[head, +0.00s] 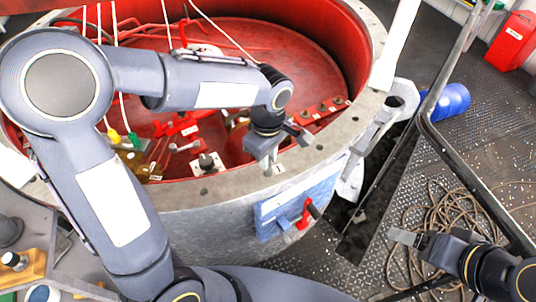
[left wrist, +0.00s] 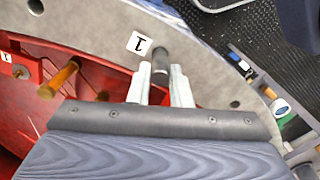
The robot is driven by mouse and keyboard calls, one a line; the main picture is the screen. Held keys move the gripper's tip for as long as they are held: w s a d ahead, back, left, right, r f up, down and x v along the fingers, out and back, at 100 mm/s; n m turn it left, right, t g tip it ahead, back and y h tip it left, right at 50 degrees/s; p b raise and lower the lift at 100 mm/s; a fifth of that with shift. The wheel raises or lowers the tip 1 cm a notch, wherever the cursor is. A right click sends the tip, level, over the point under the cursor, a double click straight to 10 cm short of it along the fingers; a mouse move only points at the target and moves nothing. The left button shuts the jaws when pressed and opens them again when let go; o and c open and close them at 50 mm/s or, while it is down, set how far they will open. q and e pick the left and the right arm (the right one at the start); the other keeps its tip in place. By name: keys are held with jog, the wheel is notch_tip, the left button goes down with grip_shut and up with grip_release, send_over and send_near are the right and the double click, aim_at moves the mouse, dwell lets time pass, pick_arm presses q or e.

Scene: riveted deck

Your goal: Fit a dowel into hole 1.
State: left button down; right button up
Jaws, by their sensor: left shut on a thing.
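My left gripper (head: 268,168) is over the pale stone-like rim (head: 225,192) of the round red well. In the left wrist view its two pale fingers (left wrist: 162,84) are shut on a short dark grey dowel (left wrist: 161,60). The dowel's far end is at the rim, right beside the white label "1" (left wrist: 138,43). The label also shows in the head view (head: 279,169). Hole 1 itself is not visible; I cannot tell whether the dowel is inside it or just above it. My right gripper (head: 405,238) is at the lower right, away from the rim; its jaw opening is unclear.
The red well floor (head: 260,60) holds several fittings and hanging cables. An amber rod (left wrist: 58,78) stands near the rim. A blue panel with a red handle (head: 304,214) is on the outer wall. Coiled rope (head: 440,215) and a metal railing (head: 432,120) are at the right.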

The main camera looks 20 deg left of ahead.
pick_arm(q)
jog(key=shift+f+b, duration=0.55)
jog(key=shift+f, duration=0.15)
jog(key=c, duration=1.3)
grip_release()
jog(key=shift+o, duration=0.2)
notch_tip(320, 180, up, 8)
jog(key=shift+f, duration=0.1)
jog(key=shift+s+a+p, duration=0.15)
jog(key=shift+a+p, duration=0.1)
jog(key=shift+p, duration=0.05)
jog(key=s+a+m+t+h, duration=0.2)
jog(key=s+a+m, duration=0.2)
jog(key=s, duration=0.4)
jog(key=s+a+m+t+h+p, duration=0.1)
jog(key=s+a+m+t, duration=0.2)
jog(key=s+m, duration=0.4)
jog(key=shift+s+a+t+h, duration=0.3)
jog(key=shift+s+a+h, duration=0.1)
jog(key=shift+a, duration=0.5)
